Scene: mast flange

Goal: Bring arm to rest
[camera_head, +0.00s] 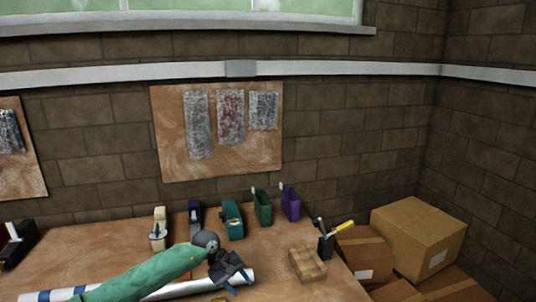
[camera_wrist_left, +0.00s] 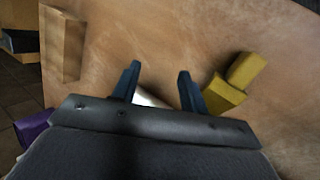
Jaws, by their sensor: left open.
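My left arm, in a green sleeve (camera_head: 150,275), reaches in from the lower left of the head view over the workbench. My left gripper (camera_head: 236,284) is dark and hangs above the white pole with blue bands (camera_head: 60,294), near the pole's right end. In the left wrist view the two blue-tipped fingers (camera_wrist_left: 158,84) stand apart with nothing between them but bench top and a bit of white at their base. My right gripper is in neither view.
A wooden block (camera_head: 307,264) lies right of the gripper. A purple holder (camera_head: 290,203), green holder (camera_head: 263,207) and teal tool (camera_head: 232,219) line the back. A dark cup with tools (camera_head: 326,244) stands near the right edge. Cardboard boxes (camera_head: 418,237) sit beyond it.

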